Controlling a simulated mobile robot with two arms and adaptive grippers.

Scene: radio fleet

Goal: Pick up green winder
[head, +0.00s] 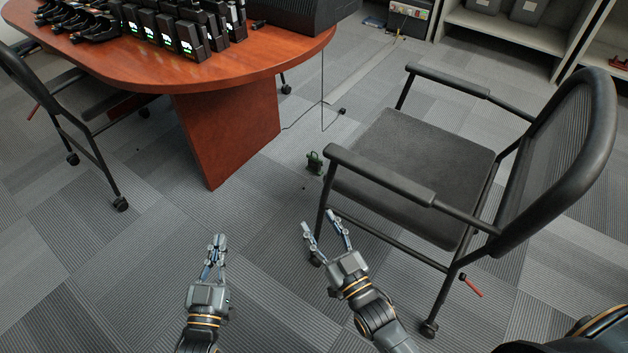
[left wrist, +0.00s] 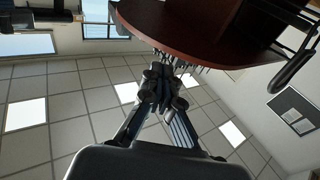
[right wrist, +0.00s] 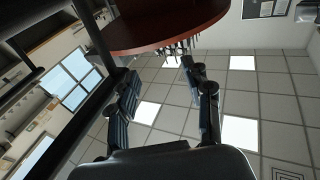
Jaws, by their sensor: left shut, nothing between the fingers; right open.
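A small green winder (head: 315,162) is on the carpet in the head view, between the table's leg and the black chair, close to the chair's front leg. My right gripper (head: 324,219) is open and empty, nearer to me than the winder and apart from it; its spread fingers also show in the right wrist view (right wrist: 165,95). My left gripper (head: 217,240) is shut and empty over the carpet, further left and nearer to me; its closed fingers show in the left wrist view (left wrist: 165,88). The winder does not show in either wrist view.
A black chair (head: 415,165) stands at the right, its armrest and front leg near my right gripper. A wooden table (head: 225,130) with several radios (head: 180,35) stands at the back left. Another chair (head: 75,120) is at the left. Carpet is clear around my left gripper.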

